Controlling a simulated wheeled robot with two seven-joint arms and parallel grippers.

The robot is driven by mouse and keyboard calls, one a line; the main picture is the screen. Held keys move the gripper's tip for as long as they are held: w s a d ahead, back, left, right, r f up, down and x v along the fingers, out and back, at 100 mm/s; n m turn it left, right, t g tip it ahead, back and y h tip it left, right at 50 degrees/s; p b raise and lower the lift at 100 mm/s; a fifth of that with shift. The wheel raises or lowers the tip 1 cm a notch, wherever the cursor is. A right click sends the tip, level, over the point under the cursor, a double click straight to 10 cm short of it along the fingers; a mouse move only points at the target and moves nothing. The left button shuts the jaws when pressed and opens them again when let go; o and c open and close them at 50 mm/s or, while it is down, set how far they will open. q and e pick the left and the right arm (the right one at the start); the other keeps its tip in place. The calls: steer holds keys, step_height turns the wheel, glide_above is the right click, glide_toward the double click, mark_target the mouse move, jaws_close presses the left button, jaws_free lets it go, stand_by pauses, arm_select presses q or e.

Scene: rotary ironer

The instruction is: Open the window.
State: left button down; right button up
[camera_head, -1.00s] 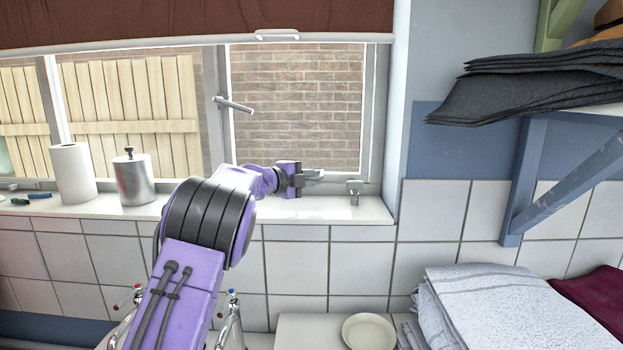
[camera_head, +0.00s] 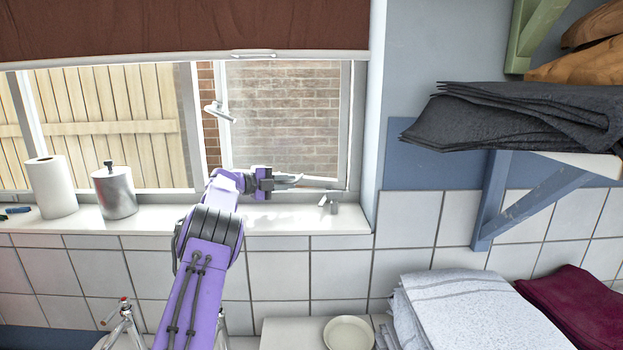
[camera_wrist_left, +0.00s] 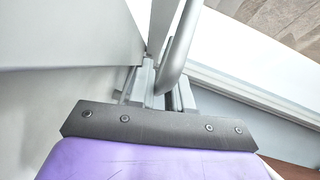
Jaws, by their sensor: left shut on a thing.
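The right-hand window sash (camera_head: 285,120) stands swung slightly outward. A strip of brick wall shows through the gap between its left edge and the fixed frame (camera_head: 190,110). Its handle (camera_head: 219,110) is tilted on the sash's left side. My left gripper (camera_head: 288,180) is at the sash's lower edge above the sill. In the left wrist view the gripper (camera_wrist_left: 160,88) is shut on a grey metal bar (camera_wrist_left: 178,48), apparently the window stay; the exact contact is partly hidden. A small metal peg (camera_head: 329,203) stands on the sill to the right. My right gripper is not in view.
The white sill (camera_head: 290,218) holds a metal canister (camera_head: 115,195) and a paper roll (camera_head: 50,187) at left. A blind (camera_head: 180,28) hangs above. A shelf bracket (camera_head: 520,195) with dark cloths (camera_head: 510,118) juts out at right. Folded towels (camera_head: 480,310) lie below.

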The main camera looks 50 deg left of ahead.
arm_select(q)
steer(key=shift+f, duration=0.2)
steer(key=c, duration=1.2)
jaws_free()
steer(key=shift+o, duration=0.2)
steer(key=b+v, duration=0.5)
steer(key=v, duration=0.4)
steer(key=shift+s+a, duration=0.1)
steer(key=shift+s, duration=0.3)
steer(key=shift+s+a, duration=0.1)
steer(key=shift+s, duration=0.2)
steer(key=shift+r, duration=0.1)
steer(key=shift+w, duration=0.1)
